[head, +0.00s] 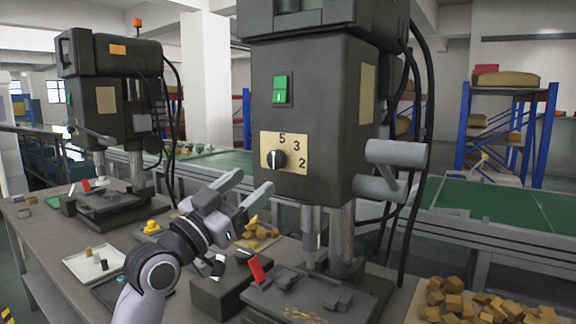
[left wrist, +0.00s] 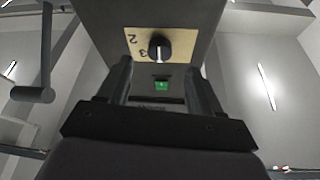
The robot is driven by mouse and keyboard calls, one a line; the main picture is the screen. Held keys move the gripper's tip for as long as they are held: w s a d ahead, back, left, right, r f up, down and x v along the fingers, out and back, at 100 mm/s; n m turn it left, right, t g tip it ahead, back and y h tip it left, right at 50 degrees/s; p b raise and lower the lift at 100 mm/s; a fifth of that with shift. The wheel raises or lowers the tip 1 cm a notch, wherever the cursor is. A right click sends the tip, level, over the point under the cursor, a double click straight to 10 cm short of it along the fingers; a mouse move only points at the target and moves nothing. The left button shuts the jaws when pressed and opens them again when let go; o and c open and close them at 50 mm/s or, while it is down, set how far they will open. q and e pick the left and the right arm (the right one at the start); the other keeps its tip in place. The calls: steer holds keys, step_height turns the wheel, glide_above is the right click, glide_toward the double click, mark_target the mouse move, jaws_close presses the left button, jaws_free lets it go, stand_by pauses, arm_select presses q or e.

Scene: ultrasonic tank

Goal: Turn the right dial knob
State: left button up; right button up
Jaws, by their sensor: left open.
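The dial knob (head: 276,159) is a round black knob with a pale pointer mark, on a yellowish plate (head: 297,143) numbered 5, 3 and 2. The plate is on the front of the near dark machine (head: 330,80). My left gripper (head: 252,183) is below and left of the knob in the head view, its two grey fingers spread and empty. In the left wrist view the knob (left wrist: 159,46) appears upside down, just beyond the open fingertips (left wrist: 158,70) and about midway between them. No contact shows. My right gripper is in neither view.
A green switch (head: 281,89) is above the plate. A grey lever (head: 395,160) juts from the machine's right side. Below are a red-handled part (head: 257,270), a white tray (head: 95,263) and wooden blocks (head: 470,303). A second similar machine (head: 105,100) stands at left.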

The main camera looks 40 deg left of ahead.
mark_target(273, 164)
arm_select(q)
steer(key=p+x, duration=0.2)
steer(key=x, duration=0.3)
steer(key=shift+w+r, duration=0.15)
steer(key=shift+r, duration=0.05)
steer(key=shift+w+r, duration=0.1)
steer(key=shift+w, duration=0.5)
steer(key=c, duration=1.1)
